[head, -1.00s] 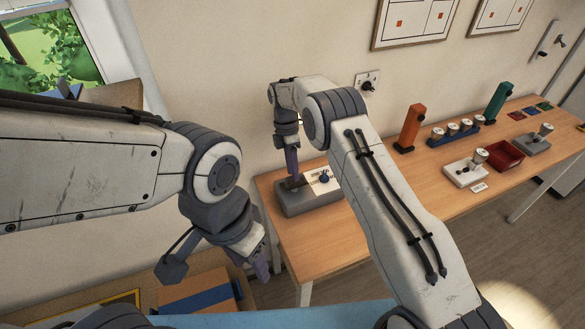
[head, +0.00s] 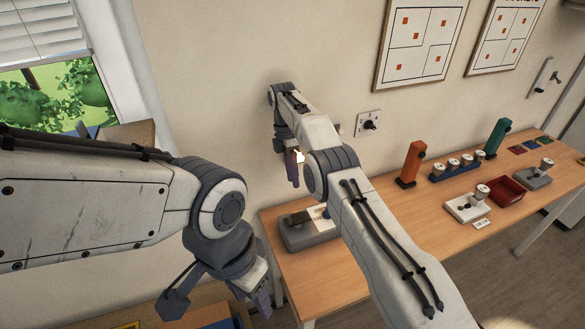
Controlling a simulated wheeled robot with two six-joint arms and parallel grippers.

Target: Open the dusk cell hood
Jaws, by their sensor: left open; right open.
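A low grey box (head: 304,237) sits at the left end of the wooden table, with a dark piece (head: 298,217) and a white label (head: 317,212) on its top. I cannot tell for sure which part is the dusk cell hood. My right gripper (head: 293,172) is open and points down in the air above the box, apart from it. My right forearm covers the box's right side. My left gripper (head: 261,301) is open and empty, low in front of the table's left edge.
A wall socket with a black knob (head: 370,124) is behind my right arm. Further right on the table (head: 388,197) stand an orange post (head: 411,164), a green post (head: 496,137), a blue rack (head: 457,168), a white unit (head: 462,209) and a red tray (head: 507,191).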

